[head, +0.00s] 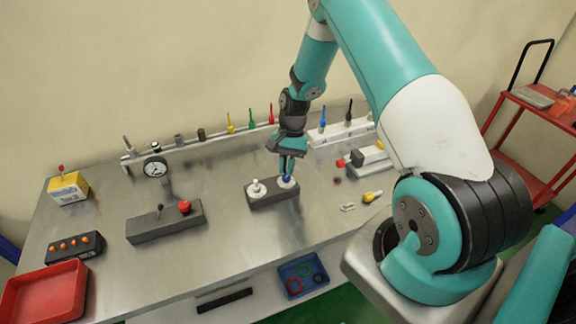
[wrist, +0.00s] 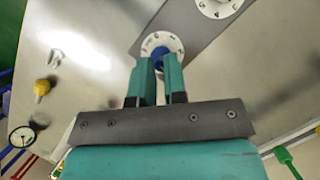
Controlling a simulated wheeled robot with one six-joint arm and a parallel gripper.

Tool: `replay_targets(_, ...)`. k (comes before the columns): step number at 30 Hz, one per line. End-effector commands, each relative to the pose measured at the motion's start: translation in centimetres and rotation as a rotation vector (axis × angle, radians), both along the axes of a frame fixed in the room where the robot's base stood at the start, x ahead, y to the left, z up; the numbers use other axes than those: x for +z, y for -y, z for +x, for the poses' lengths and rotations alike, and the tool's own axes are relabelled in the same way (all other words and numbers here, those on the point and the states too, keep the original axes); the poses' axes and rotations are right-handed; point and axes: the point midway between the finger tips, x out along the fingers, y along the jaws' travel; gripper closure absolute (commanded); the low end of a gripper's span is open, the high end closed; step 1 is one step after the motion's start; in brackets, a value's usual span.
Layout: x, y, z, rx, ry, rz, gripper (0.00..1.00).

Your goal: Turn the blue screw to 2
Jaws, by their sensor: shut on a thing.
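The blue screw (wrist: 159,54) stands in the middle of a white round dial (wrist: 150,44) on a dark grey block (head: 274,198). In the head view the blue screw (head: 286,177) is at the right end of this block, and a white knob (head: 256,187) on a second white dial is at the left end. My gripper (head: 289,167) points down over the blue screw. In the wrist view my gripper (wrist: 159,68) has its two teal fingers shut on the blue screw, one on each side.
A grey block with a red knob (head: 184,206) stands to the left. A yellow-headed part (head: 371,197) and small metal pieces (head: 347,207) lie to the right. A rack (head: 215,144) with coloured tools runs along the back. A red tray (head: 45,294) is at the front left.

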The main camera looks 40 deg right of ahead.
Motion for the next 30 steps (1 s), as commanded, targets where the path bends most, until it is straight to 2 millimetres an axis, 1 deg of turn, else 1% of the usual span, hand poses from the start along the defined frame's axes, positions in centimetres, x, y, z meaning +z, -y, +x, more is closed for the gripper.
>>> replay_targets(8, -0.27, -0.08, 0.04, 0.181, -0.005, -0.002, 1.00)
replay_targets(21, -0.18, -0.42, 0.22, 0.566, -0.005, -0.002, 1.00)
replay_targets(30, -0.09, -0.52, 0.19, 0.743, -0.006, 0.000, 1.00)
